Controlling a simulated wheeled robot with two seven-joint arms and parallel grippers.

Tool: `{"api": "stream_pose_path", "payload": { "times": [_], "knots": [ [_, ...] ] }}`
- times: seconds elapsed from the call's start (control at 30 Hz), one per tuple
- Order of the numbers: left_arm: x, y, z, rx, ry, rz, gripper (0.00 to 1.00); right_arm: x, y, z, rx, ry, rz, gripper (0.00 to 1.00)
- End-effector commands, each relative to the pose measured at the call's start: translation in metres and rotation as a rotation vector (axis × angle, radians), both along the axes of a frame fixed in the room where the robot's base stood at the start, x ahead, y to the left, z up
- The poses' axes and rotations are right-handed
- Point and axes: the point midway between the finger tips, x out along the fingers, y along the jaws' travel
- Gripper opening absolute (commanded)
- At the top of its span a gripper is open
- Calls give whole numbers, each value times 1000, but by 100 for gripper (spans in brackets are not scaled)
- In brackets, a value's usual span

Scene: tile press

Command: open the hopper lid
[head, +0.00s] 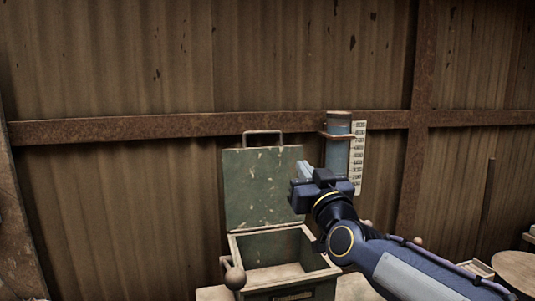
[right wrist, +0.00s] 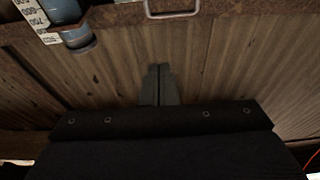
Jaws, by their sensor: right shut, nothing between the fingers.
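The hopper (head: 290,275) is a worn green metal box at the bottom middle of the head view, with its open top and inside showing. Its green hopper lid (head: 262,187) stands upright at the back, raised clear of the opening. A metal loop handle (head: 263,133) is on the lid's top edge; a metal loop also shows at the top of the right wrist view (right wrist: 172,12). My right gripper (head: 303,169) is shut and empty, by the lid's right edge; I cannot tell whether it touches. Its closed fingers (right wrist: 160,84) show in the wrist view. My left gripper is out of view.
A blue cylinder (head: 337,152) with a white number scale (head: 357,158) stands behind my right gripper. A round-knobbed lever (head: 235,278) is at the hopper's left front. A corrugated wall with rusty beams (head: 120,128) closes the back. A round wooden top (head: 517,270) is at lower right.

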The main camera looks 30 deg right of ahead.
Motion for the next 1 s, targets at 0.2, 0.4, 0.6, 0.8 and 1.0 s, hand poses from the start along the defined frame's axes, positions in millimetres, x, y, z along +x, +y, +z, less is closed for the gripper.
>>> {"api": "stream_pose_path", "payload": {
  "times": [0.2,0.4,0.6,0.8,1.0],
  "knots": [
    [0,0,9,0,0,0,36,23,-6,8,-10,2,-6,0],
    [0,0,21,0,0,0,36,64,-15,20,-8,4,-5,0],
    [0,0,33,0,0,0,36,101,-24,31,-9,3,-5,0],
    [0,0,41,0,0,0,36,124,-30,37,-8,2,-4,0],
    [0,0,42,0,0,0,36,130,-31,37,-8,2,-4,0]
  ]
}}
